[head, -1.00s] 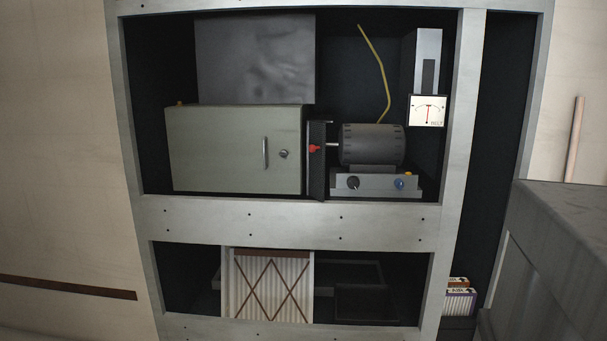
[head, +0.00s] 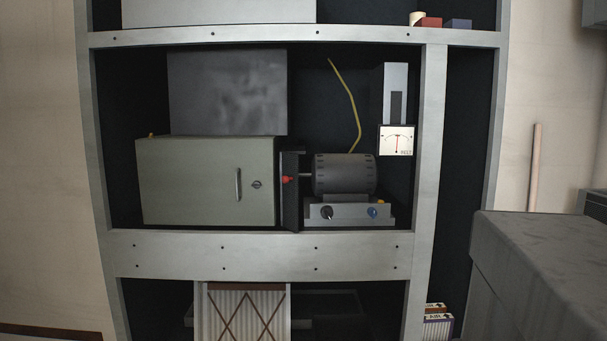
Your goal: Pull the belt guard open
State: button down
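A dark, narrow upright panel (head: 291,205) stands between the cabinet and the motor; it looks like the belt guard, but no label shows on it. A red knob (head: 287,180) sits at its face, in line with the motor shaft. The grey motor (head: 346,174) rests on a light base (head: 350,214) with a black knob and a blue knob. The grey-green cabinet (head: 207,182) to the left is shut, with a vertical handle (head: 238,184) and a round lock (head: 257,184). A belt, if there is one, is hidden. My gripper is not in view.
A pale metal rack frame (head: 265,255) surrounds the bay. A meter (head: 397,141) marked BELT hangs at right, near a yellow cable (head: 347,105). A pleated filter (head: 246,315) stands below. A grey block-like bench or cabinet (head: 535,250) juts out at lower right.

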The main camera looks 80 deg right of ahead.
aim_at(290, 161)
jog(key=u, duration=0.9)
jog(key=k, duration=1.05)
jog(key=u, duration=0.95)
jog(key=k, duration=0.25)
jog(key=z, duration=2.45)
